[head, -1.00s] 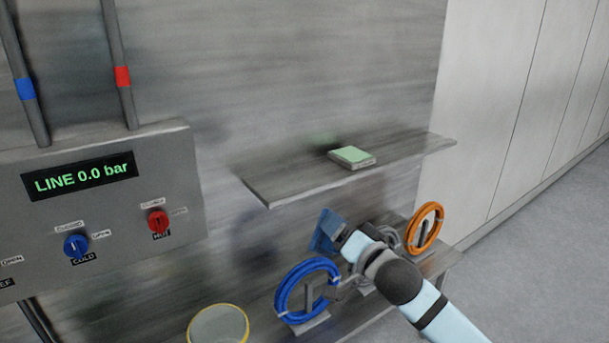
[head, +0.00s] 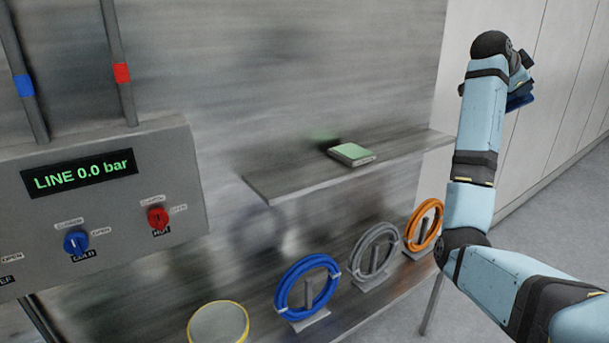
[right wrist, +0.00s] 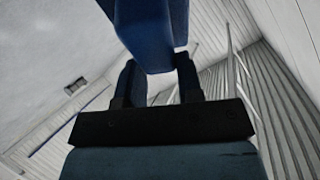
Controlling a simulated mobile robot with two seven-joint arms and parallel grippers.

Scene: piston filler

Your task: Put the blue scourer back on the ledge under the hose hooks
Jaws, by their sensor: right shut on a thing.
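My right gripper (head: 522,76) is raised at the upper right of the head view, in front of the pale wall panels and to the right of the shelves. It is shut on the blue scourer (head: 520,99), which hangs clear of any surface. In the right wrist view the dark blue scourer (right wrist: 145,35) sits between the two fingers (right wrist: 160,85). The lower ledge (head: 345,317) carries the hose hooks with blue (head: 283,291), grey (head: 355,262) and orange (head: 411,232) hose coils. My left gripper is out of view.
A green-topped pad (head: 352,153) lies on the upper shelf (head: 290,186), above the hoses. A round yellow-rimmed container (head: 218,325) is left of the blue coil. A control panel (head: 100,212) with knobs is at the left. Open floor lies at the right.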

